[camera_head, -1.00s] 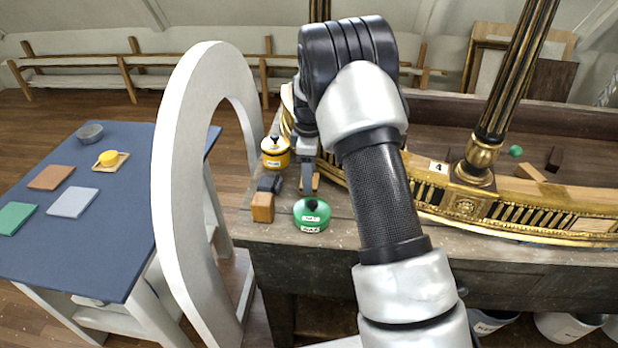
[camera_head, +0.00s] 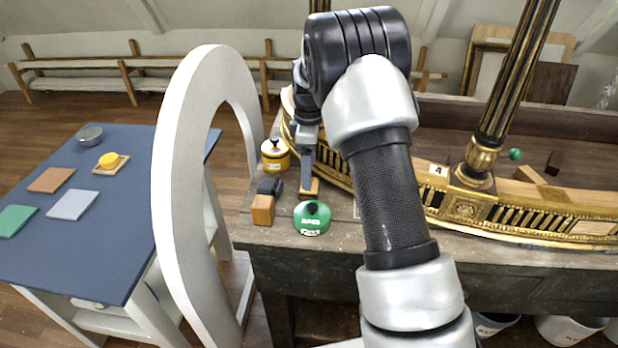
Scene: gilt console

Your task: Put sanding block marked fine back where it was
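A wooden block with a dark top (camera_head: 263,208) stands at the near left of the bench. A second small piece of wood (camera_head: 314,190) shows at the tip of my gripper, partly covered by it. No "fine" marking is legible on either, so I cannot tell which is the named sanding block. My gripper (camera_head: 306,186) points down over the bench, between the yellow container and the green one. It is seen edge-on, so its opening and any hold on the wood cannot be made out.
A white arch (camera_head: 181,170) rises left of the bench. The blue table (camera_head: 110,240) carries coloured pads and a bowl (camera_head: 89,136). The gilt console (camera_head: 465,208) curves along the right.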

